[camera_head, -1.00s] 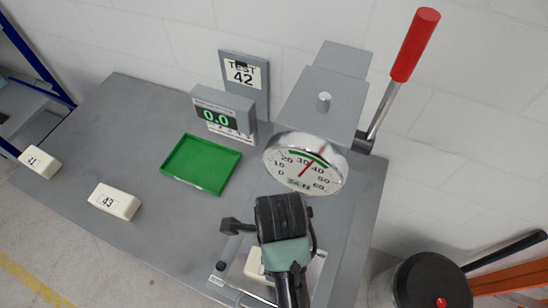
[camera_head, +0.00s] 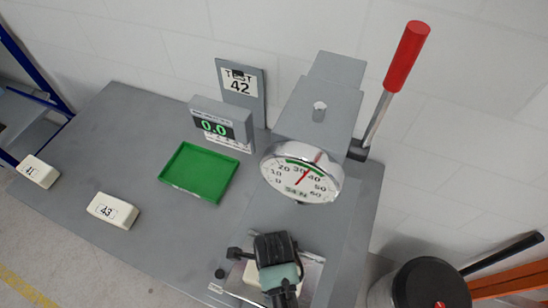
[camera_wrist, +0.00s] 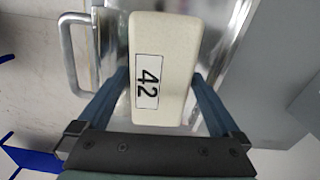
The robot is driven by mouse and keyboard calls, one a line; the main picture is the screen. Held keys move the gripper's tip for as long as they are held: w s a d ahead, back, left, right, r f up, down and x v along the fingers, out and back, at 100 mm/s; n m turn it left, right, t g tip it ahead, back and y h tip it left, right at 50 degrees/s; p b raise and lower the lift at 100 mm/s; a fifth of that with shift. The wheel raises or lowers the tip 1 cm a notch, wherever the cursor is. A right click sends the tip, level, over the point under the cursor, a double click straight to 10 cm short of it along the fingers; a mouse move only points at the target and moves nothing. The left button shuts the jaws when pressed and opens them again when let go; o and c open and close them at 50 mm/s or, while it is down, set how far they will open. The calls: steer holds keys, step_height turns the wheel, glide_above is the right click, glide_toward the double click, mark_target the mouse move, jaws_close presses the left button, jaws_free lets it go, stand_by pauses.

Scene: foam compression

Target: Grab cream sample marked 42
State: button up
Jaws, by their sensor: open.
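The cream sample marked 42 (camera_wrist: 160,60) is a cream block with a white label, seen in the wrist view lying between the fingers of my gripper (camera_wrist: 157,100). The fingers are open, one on each side of the block; I cannot tell if either touches it. In the head view my gripper (camera_head: 275,250) is over the press plate (camera_head: 311,275) at the bottom, and it hides most of the cream sample (camera_head: 250,273). The sign reading TEST 42 (camera_head: 240,83) stands at the back.
Cream samples 41 (camera_head: 38,171) and 43 (camera_head: 112,210) lie on the grey table (camera_head: 110,140) at left. A green tray (camera_head: 199,172) and a display reading 0.0 (camera_head: 222,127) are mid-table. The press dial (camera_head: 301,172) and red lever (camera_head: 405,52) rise near my arm.

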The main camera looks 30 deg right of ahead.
steer(key=shift+f, duration=0.6)
steer(key=c, duration=1)
steer(key=shift+r, duration=0.1)
steer(key=shift+c, duration=0.2)
